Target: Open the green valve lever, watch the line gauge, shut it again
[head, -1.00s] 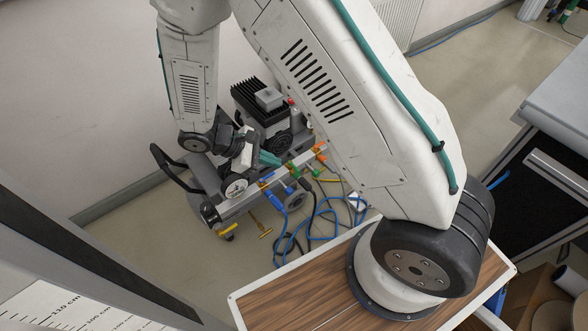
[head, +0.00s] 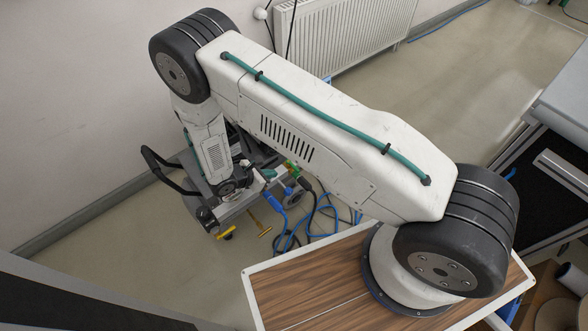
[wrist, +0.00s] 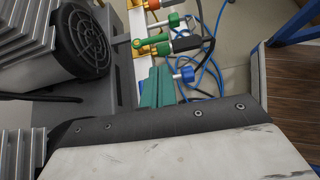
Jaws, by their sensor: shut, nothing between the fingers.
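My gripper (wrist: 157,87) shows two teal fingers pressed together with nothing between them. In the wrist view their tips point up, just below the green valve lever (wrist: 152,41), which lies across a brass fitting on the pale pipe rail. I cannot tell whether the fingertips touch it. In the head view my gripper (head: 268,173) is small and partly behind my arm, just left of green parts (head: 292,169) on the rail. The lever's exact angle is hard to read there. I cannot make out a line gauge in either current view.
A blue handle (wrist: 187,74) sits right of the fingers, and a black handle (wrist: 187,43) lies beside the green lever. Blue hoses (head: 322,217) loop on the floor. A finned unit with a fan grille (wrist: 84,43) stands close left. Yellow-ended parts (head: 266,231) hang low in front.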

